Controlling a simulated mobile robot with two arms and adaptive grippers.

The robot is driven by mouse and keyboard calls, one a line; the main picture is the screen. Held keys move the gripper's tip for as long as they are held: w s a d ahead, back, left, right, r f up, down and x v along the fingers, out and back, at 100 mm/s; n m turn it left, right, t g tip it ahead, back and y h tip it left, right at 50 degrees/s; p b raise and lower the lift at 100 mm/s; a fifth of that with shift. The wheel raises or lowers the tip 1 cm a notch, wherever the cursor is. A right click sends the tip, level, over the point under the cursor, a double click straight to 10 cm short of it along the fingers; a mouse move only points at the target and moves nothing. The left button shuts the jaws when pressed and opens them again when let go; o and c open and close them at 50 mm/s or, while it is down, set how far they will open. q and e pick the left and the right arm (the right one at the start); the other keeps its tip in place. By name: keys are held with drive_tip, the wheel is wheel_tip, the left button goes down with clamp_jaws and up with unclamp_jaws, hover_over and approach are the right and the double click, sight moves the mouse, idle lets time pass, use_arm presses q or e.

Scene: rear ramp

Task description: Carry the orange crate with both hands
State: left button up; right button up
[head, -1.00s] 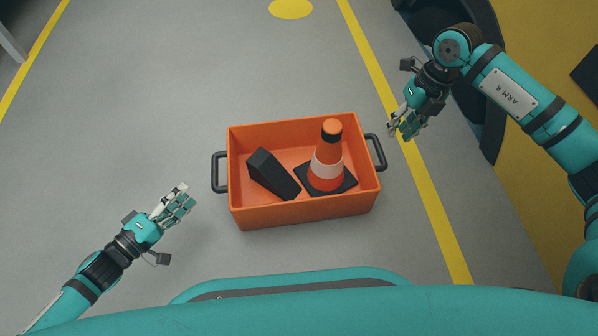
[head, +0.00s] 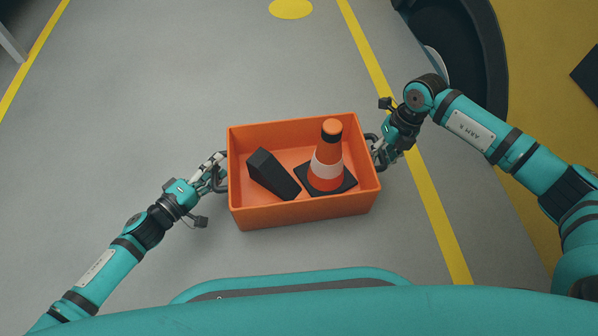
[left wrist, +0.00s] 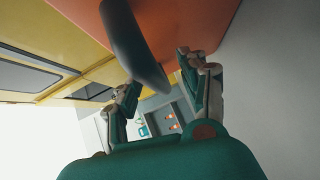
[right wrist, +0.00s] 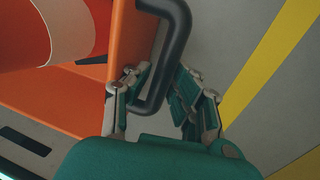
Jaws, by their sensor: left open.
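The orange crate (head: 305,212) stands on the grey floor in the middle of the head view. My left gripper (head: 214,172) is at the crate's left side handle, which it mostly hides. In the left wrist view that dark handle (left wrist: 135,45) lies ahead of and between the spread fingers (left wrist: 165,85). My right gripper (head: 378,152) is at the right side handle. In the right wrist view the black handle bar (right wrist: 172,55) reaches between the parted fingers (right wrist: 160,90), which are not closed on it.
The crate holds an orange and white traffic cone (head: 328,160) and a black wedge (head: 272,174). A yellow floor line (head: 430,205) runs just right of the crate. A yellow vehicle side (head: 545,60) with a dark wheel stands at the right. The floor behind the crate is clear.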

use_arm(q)
drive_tip(key=c, duration=0.4)
use_arm(e)
drive_tip(key=c, duration=0.4)
use_arm(q)
clamp_jaws()
use_arm(e)
clamp_jaws()
drive_tip(key=shift+w+r, duration=0.1)
